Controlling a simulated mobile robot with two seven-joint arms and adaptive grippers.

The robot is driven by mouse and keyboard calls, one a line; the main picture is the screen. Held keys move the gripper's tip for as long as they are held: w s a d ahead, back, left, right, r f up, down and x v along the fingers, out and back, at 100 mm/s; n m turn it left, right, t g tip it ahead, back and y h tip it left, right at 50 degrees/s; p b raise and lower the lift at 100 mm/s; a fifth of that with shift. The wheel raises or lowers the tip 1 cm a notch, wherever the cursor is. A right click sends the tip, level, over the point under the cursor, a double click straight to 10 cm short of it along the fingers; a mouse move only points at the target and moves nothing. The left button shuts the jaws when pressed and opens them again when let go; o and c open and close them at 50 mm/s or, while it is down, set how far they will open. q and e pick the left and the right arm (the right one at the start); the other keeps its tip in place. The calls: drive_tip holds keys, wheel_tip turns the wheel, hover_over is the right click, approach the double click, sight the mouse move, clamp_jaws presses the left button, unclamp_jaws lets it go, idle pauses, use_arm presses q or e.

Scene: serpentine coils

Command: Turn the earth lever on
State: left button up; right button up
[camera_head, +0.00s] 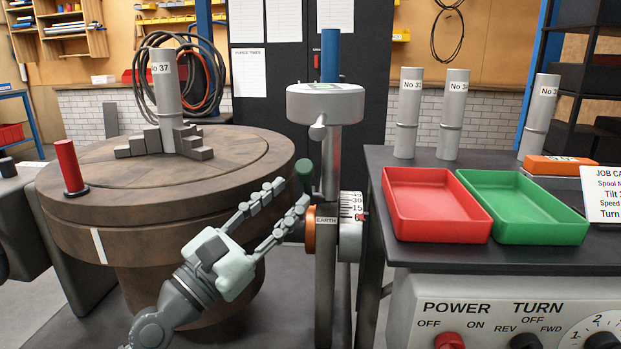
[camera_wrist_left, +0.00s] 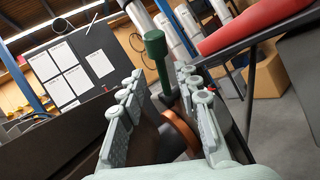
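The earth lever has a dark green handle (camera_head: 304,172) that stands up and leans slightly, beside the grey post with the EARTH label (camera_head: 326,220). An orange disc (camera_head: 311,234) is at its base. In the left wrist view the green handle (camera_wrist_left: 155,48) shows beyond and between the fingers, with the orange disc (camera_wrist_left: 180,130) lower down. My left gripper (camera_head: 291,192) is open, its fingertips just left of and below the handle's top. In the wrist view my left gripper (camera_wrist_left: 160,79) has nothing clamped; contact with the lever cannot be told. My right gripper is not in view.
A round wooden turntable (camera_head: 100,190) with a grey post and a red peg (camera_head: 70,167) is at the left. A numbered dial (camera_head: 351,225) sits right of the lever. A red tray (camera_head: 435,228) and a green tray (camera_head: 530,232) stand on the right bench, above a control panel (camera_head: 480,318).

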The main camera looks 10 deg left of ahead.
sight(306, 187)
use_arm(q)
drive_tip(key=shift+p+x, duration=0.4)
drive_tip(key=shift+x, duration=2.4)
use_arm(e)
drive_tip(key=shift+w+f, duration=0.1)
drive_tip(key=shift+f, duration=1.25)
use_arm(q)
clamp_jaws()
